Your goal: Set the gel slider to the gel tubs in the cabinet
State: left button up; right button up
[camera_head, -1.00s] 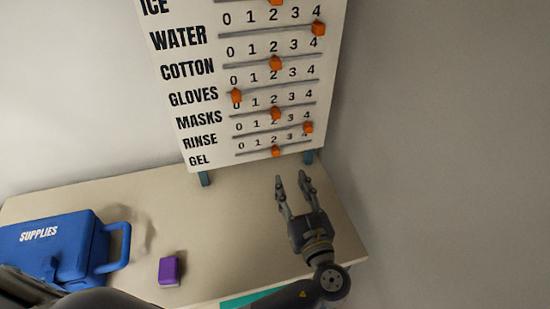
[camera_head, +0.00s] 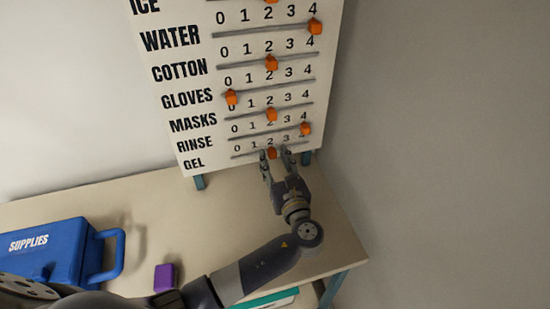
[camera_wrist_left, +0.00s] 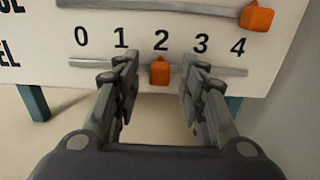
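The gel slider is the bottom row of the white board (camera_head: 186,140). Its orange knob (camera_head: 272,153) stands at 2, and the knob also shows at 2 in the left wrist view (camera_wrist_left: 159,70). My left gripper (camera_head: 275,156) is open at the gel row, with one finger on each side of the knob. In the left wrist view its fingers (camera_wrist_left: 160,83) are apart, with gaps between them and the knob. The cabinet's gel tubs are not seen. My right gripper is not in view.
The blue supplies box (camera_head: 50,250) and a purple block (camera_head: 165,277) are on the beige table (camera_head: 230,210). The rinse knob (camera_head: 305,129) is just above and right of the gel knob. A teal item (camera_head: 265,299) shows below the table's front edge. A grey wall is at right.

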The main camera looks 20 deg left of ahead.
pick_arm(q)
jog(key=shift+w+a, duration=0.1)
jog(key=shift+w, duration=0.05)
grip_shut()
jog(key=d, duration=0.1)
jog(key=w+d, duration=0.1)
jog(key=w+d+b, duration=0.1)
jog(key=shift+w+d, duration=0.25)
jog(key=shift+d, duration=0.1)
grip_release()
